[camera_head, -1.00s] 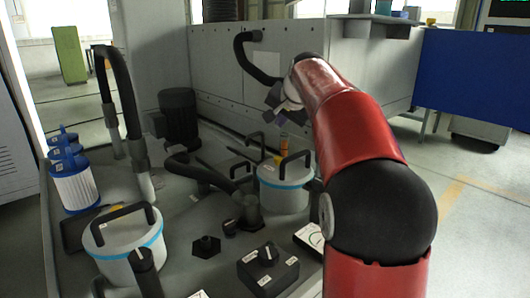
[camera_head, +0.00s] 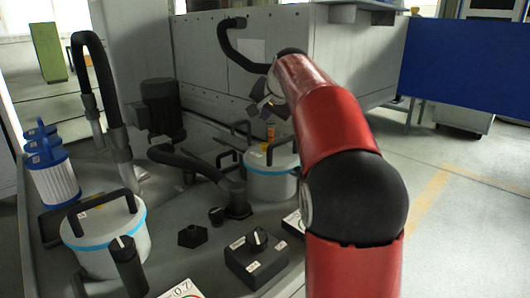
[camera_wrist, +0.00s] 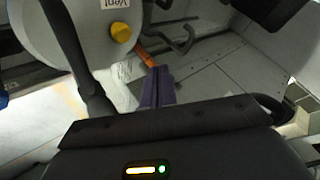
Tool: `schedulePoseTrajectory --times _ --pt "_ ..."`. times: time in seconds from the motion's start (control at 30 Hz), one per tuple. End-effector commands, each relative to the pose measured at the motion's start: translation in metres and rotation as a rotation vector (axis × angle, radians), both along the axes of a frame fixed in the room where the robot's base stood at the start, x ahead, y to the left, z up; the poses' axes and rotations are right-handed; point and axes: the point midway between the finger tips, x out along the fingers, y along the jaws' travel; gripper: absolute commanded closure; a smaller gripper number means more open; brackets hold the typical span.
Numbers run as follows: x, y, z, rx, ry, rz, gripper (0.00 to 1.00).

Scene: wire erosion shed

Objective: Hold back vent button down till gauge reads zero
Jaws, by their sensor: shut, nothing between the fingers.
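The back canister (camera_head: 270,184) is pale grey with a blue band and a black handle. A small yellow vent button (camera_head: 265,147) shows on its top. In the wrist view the yellow button (camera_wrist: 121,32) sits beside a white "Vent" label (camera_wrist: 115,3). My gripper (camera_head: 268,108) is above and behind the canister top. In the wrist view my gripper (camera_wrist: 153,75) has its purple fingers shut and empty, beside the button and apart from it. A gauge (camera_head: 294,224) near the back canister is partly hidden by my arm. Another gauge (camera_head: 181,291), cut off at the bottom edge, shows "0.7".
A front canister (camera_head: 110,250) with a black handle stands at lower left. A black switch box (camera_head: 255,260) with a knob lies between.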

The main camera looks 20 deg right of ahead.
Motion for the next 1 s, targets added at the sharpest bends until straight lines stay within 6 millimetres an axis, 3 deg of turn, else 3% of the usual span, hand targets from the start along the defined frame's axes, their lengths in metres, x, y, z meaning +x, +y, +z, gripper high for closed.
schedulePoseTrajectory --times 0.03,0.1,0.33,1.0 --pt "0.000 0.000 -0.016 0.000 0.000 0.000 1.00" --pt "0.000 0.000 -0.026 0.000 0.000 0.000 1.00" --pt "0.000 0.000 -0.049 0.000 -0.001 0.000 1.00" --pt "0.000 0.000 -0.052 0.000 0.000 0.000 1.00"
